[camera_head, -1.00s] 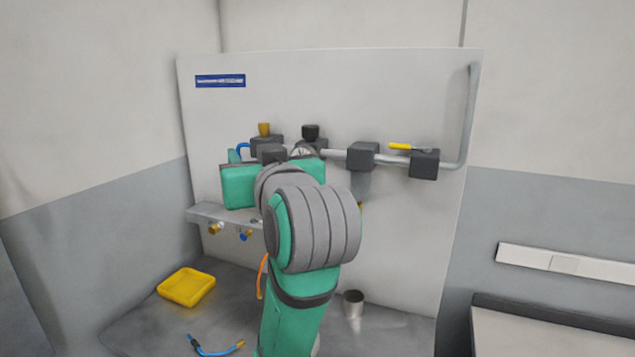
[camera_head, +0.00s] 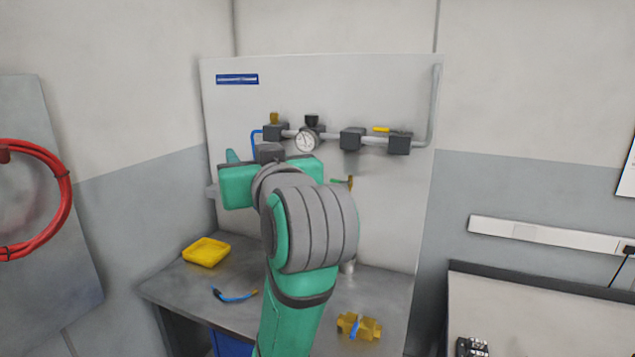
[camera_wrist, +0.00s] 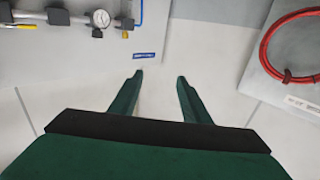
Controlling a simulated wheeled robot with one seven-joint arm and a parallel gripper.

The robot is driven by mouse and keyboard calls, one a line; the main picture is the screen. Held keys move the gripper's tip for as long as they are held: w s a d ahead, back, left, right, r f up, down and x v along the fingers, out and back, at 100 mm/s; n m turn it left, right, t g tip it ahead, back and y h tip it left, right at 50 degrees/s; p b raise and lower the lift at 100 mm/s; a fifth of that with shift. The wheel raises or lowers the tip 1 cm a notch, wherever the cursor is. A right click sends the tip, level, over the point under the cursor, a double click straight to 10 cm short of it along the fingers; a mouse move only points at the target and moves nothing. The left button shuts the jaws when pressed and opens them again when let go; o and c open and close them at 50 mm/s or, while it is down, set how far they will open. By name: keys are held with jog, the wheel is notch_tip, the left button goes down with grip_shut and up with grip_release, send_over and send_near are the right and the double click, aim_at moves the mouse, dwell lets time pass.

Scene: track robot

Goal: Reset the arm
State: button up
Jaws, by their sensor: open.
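My green and grey arm rises in the middle of the head view, in front of the workbench. My gripper (camera_wrist: 158,80) shows in the wrist view with its two green fingers apart and nothing between them. In the head view its fingers are mostly hidden behind my arm. Beyond the fingers, the wrist view shows pale wall, with the blue label (camera_wrist: 144,57) of the pipe panel near the left fingertip. No contact with anything is visible.
The panel (camera_head: 400,75) carries a pipe, a pressure gauge (camera_head: 306,141) and a yellow-handled valve (camera_head: 400,143). On the bench (camera_head: 180,287) are a yellow tray (camera_head: 206,252), a blue hose (camera_head: 236,297) and a brass fitting (camera_head: 370,328). A red hose coil (camera_head: 66,200) hangs at left; another bench (camera_head: 530,310) stands right.

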jog(key=w+d+f+m+h, duration=0.1)
jog(key=w+d+f+h, duration=0.15)
jog(key=f, duration=0.95)
jog(key=w+d+f+m+h, duration=0.1)
jog(key=w+f+m, duration=0.15)
jog(key=f, duration=0.95)
jog(key=s+d+f+h, duration=0.15)
jog(key=s+f, duration=0.25)
jog(key=f, duration=0.7)
jog(key=s+d+f, duration=0.2)
jog(key=s+f, duration=0.2)
jog(key=f, duration=0.7)
jog(key=s+d+f+m+h, duration=0.1)
jog(key=s+d+f, duration=0.1)
jog(key=s+f, duration=0.6)
jog(key=s+d+f+h, duration=0.1)
jog(key=s+d+f, duration=0.1)
jog(key=s+f, duration=0.5)
jog(key=s+r+g, duration=0.1)
jog(key=s, duration=2.3)
jog(key=shift+s+a, duration=0.15)
jog(key=shift+s, duration=0.25)
